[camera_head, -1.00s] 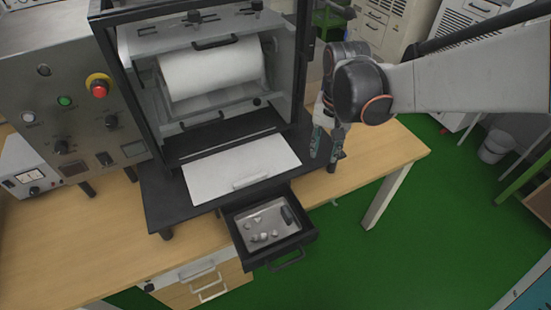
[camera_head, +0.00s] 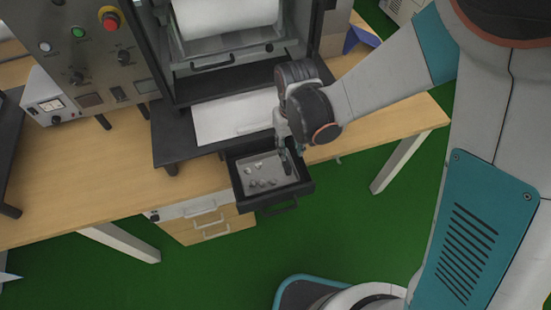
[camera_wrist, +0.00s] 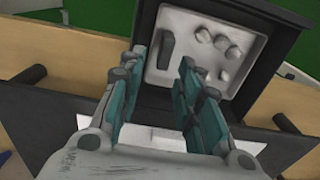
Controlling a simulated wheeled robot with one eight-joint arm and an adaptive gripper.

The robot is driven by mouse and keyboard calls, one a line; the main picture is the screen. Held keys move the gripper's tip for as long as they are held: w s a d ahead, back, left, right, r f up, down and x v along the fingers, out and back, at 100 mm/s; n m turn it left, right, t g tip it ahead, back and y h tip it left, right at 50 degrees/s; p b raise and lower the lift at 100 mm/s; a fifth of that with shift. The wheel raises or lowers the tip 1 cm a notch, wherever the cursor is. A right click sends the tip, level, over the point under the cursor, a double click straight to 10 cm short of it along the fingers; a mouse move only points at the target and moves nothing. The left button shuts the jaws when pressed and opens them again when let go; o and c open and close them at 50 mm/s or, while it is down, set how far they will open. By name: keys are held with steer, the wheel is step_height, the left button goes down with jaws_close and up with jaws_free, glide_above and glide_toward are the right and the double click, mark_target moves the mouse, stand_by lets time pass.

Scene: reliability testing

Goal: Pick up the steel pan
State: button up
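The steel pan (camera_head: 260,163) is a shallow grey rectangular tray lying in the open black drawer (camera_head: 306,184). Several small pale lumps (camera_head: 262,183) and one dark oblong item lie in it. The pan also shows in the wrist view (camera_wrist: 184,48), with the dark item (camera_wrist: 167,47) near its left side. My gripper (camera_head: 288,160) is over the pan's right part in the head view and hides some of it. In the wrist view my gripper (camera_wrist: 162,68) has its two teal fingers apart with nothing between them. Whether the fingertips touch the pan cannot be told.
The black-framed machine (camera_head: 225,75) with a white sheet (camera_head: 232,118) stands behind the drawer on a wooden table (camera_head: 400,125). A control panel (camera_head: 85,50) and a small meter box (camera_head: 50,98) are at left. Green floor (camera_head: 350,220) is clear in front of the drawer.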

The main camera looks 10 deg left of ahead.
mark_target(289, 163)
step_height(289, 163, down, 9)
steer(key=b, duration=0.3)
steer(key=shift+s+r, duration=0.1)
steer(key=shift+s, duration=0.05)
steer(key=shift+d+r, duration=0.1)
jaws_close()
